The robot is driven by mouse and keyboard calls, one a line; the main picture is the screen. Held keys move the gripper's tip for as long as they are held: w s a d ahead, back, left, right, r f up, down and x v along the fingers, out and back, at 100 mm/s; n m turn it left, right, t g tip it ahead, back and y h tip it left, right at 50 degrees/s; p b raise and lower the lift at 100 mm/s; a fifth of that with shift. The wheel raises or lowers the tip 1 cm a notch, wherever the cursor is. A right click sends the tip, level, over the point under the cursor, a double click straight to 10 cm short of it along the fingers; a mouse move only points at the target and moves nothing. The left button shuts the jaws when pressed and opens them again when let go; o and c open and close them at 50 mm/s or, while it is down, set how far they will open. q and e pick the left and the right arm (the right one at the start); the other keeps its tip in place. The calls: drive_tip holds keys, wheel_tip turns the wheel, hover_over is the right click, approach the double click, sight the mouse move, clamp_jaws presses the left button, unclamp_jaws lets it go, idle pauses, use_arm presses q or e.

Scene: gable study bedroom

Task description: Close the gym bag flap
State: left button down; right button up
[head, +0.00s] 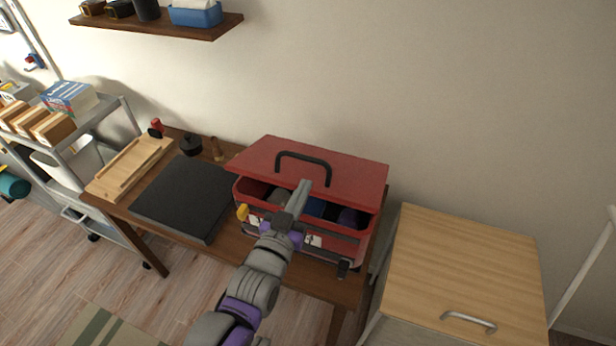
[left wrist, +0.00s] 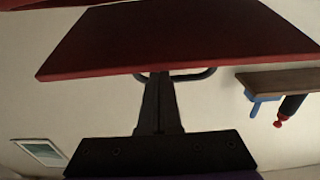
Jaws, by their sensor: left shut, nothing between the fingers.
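The gym bag (head: 318,240) is a red box-shaped bag on the wooden desk in the head view. Its red flap (head: 345,178) with a black handle is partly raised, and a gap along the front shows dark, grey and blue contents inside. My left gripper (head: 304,190) is shut and empty, its fingertips at the front of the flap near the handle. In the left wrist view the shut fingers (left wrist: 160,82) reach up to the edge of the red flap (left wrist: 180,38); I cannot tell if they touch it. My right gripper is not in view.
A black flat case (head: 186,196) and a wooden tray (head: 131,166) lie left of the bag on the desk (head: 232,248). A wooden-topped cabinet (head: 462,262) stands to the right. A wall shelf (head: 155,24) hangs above. The wall behind the bag is bare.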

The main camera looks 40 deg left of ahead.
use_arm(q)
wheel_tip(320, 180, down, 8)
drive_tip(key=s+t+y+b, duration=0.1)
drive_tip(key=s+t+b, duration=0.1)
drive_tip(key=b, duration=0.5)
drive_tip(key=shift+d, duration=0.25)
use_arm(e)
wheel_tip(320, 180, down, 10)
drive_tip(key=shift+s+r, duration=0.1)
